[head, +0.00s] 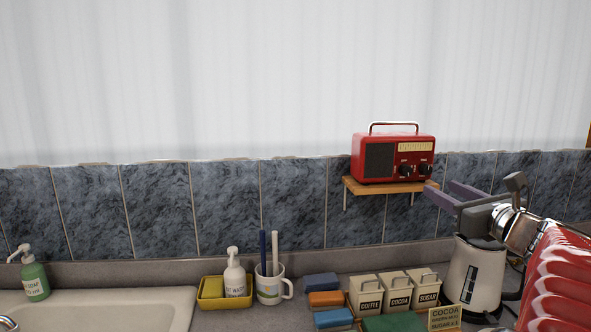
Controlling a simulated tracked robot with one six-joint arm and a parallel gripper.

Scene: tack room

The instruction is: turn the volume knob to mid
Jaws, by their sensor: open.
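A red radio (374,160) with a carry handle, dark speaker grille and cream dial stands upright on a small wooden shelf (365,188). Two dark knobs, a left one (405,170) and a right one (425,170), sit under the dial on its right side. Their labels and pointers are too small to read, so I cannot tell which is the volume knob or where it is set. My gripper (438,189) is open and empty. Its purple-grey fingers point left, just below and right of the right knob, and appear apart from the radio.
Below are a white kettle (472,275), coffee, cocoa and sugar canisters (397,293), sponges (322,298), a mug (270,289) holding two sticks, and a yellow tray (212,304) with a bottle. A sink (110,310) and green soap bottle (35,280) are left. Air left of the radio is clear.

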